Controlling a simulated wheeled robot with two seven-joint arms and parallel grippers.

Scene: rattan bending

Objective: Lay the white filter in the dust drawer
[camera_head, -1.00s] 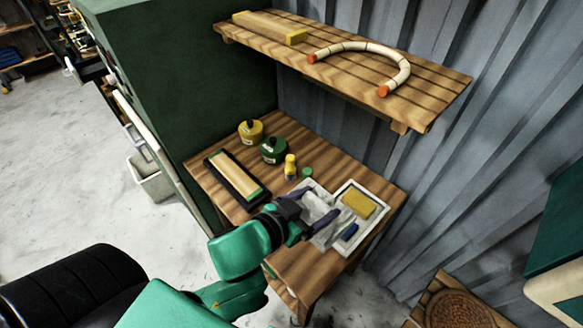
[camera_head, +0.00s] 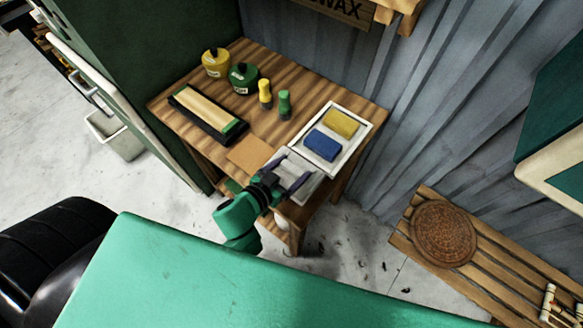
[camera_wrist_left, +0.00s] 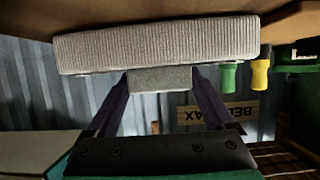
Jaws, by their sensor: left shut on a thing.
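My left gripper (camera_head: 290,176) is over the front right corner of the wooden workbench. In the left wrist view its fingers (camera_wrist_left: 160,79) are shut on a grey tab of the white filter (camera_wrist_left: 160,42), a long pale block with fine ribs. In the head view the filter (camera_head: 305,188) shows as a pale shape at the fingers, partly hidden by them. Whether it touches the bench cannot be told. I cannot make out the dust drawer in either view. My right gripper is not in view.
A white tray (camera_head: 357,152) with a yellow block (camera_head: 341,122) and a blue block (camera_head: 322,146) stands just beyond the gripper. A sharpening stone (camera_head: 207,113), jars and small bottles stand farther back. A slatted bench (camera_head: 485,262) with a round woven mat (camera_head: 444,233) is at right.

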